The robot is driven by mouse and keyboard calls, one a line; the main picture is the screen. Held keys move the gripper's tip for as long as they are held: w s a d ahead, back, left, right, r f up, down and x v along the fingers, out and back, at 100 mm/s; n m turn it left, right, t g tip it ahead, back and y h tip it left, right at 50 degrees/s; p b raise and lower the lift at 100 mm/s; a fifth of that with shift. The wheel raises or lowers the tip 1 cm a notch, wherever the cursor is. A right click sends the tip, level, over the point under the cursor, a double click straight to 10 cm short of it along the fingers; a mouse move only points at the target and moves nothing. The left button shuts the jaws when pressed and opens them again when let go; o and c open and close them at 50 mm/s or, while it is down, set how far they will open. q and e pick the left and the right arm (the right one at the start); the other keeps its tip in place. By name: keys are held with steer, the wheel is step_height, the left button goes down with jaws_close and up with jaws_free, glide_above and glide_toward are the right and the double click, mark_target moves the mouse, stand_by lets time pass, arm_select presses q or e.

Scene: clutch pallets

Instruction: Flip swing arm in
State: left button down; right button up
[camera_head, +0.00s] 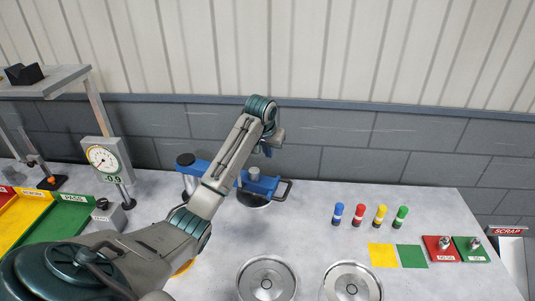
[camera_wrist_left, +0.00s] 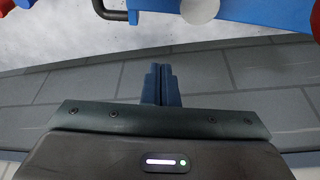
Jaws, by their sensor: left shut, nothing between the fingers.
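The blue swing arm (camera_head: 260,184) is on a bench fixture in the head view, extending right from a post with a black top (camera_head: 185,160). Its middle is hidden behind my left arm. A dark handle (camera_head: 284,190) sticks out at its right end, and a round dark plate lies under it. In the left wrist view, the blue arm (camera_wrist_left: 265,10) and the handle (camera_wrist_left: 112,14) show at the top edge. My left gripper (camera_head: 268,150) is above and behind the swing arm, apart from it. Its fingers (camera_wrist_left: 161,85) are together and empty. My right gripper is out of view.
Two round metal dishes (camera_head: 267,280) (camera_head: 352,284) lie at the front. Several coloured cylinders (camera_head: 359,215) stand at right, near coloured pads (camera_head: 383,256). A dial gauge (camera_head: 103,160) stands left. A grey block wall (camera_head: 400,135) is close behind the bench.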

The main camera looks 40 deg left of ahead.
arm_select(q)
steer(key=shift+s+d+f, duration=0.1)
steer(key=shift+s+f, duration=0.2)
steer(key=shift+f, duration=0.8)
steer(key=shift+s+d+f, duration=0.1)
steer(key=shift+s+f, duration=0.2)
steer(key=shift+f, duration=0.85)
steer(key=shift+s+d+f, duration=0.1)
steer(key=shift+s+f, duration=0.2)
steer(key=shift+f, duration=0.8)
steer(key=shift+w, duration=0.15)
steer(key=shift+f, duration=0.15)
